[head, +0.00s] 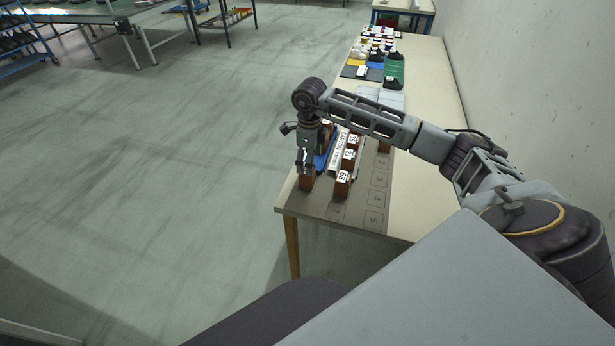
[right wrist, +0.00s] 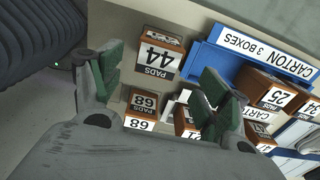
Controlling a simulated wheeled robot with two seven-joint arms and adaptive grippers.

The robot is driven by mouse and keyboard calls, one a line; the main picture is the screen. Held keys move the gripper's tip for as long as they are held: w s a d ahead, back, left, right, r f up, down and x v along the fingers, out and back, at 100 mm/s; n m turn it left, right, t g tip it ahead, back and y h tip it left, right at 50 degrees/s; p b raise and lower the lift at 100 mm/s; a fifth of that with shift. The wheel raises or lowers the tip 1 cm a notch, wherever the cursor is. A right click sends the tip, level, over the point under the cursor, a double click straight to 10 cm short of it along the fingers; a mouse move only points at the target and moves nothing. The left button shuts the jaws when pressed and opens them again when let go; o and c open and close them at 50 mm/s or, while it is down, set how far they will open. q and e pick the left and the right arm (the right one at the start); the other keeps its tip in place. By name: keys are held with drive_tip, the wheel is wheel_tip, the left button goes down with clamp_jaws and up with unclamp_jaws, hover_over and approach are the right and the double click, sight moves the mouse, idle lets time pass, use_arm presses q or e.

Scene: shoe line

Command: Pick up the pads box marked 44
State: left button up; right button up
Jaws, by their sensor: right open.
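The pads box marked 44 (right wrist: 160,52) is a brown box with a white label. In the right wrist view it stands beyond and between the two green-padded fingers of my right gripper (right wrist: 158,78). The fingers are apart, and nothing is held. In the head view the right gripper (head: 305,160) points down over a brown box (head: 306,183) at the table's left edge, whose label cannot be read there. Whether the fingers touch the box cannot be told. My left gripper is not in view.
A box marked 68 (right wrist: 143,102) stands close by, with one marked 21 (right wrist: 185,122). The table (head: 420,195) has numbered outlines free to the right; shoes lie farther back.

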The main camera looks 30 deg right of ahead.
sight(306, 182)
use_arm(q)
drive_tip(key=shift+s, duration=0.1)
use_arm(e)
drive_tip(key=shift+a+f, duration=0.15)
drive_tip(key=shift+f, duration=0.35)
wheel_tip(306, 182, down, 4)
drive_tip(key=shift+a+r+p, duration=0.15)
drive_tip(key=shift+r+p, duration=0.05)
drive_tip(key=shift+p, duration=0.3)
drive_tip(key=shift+f, duration=0.25)
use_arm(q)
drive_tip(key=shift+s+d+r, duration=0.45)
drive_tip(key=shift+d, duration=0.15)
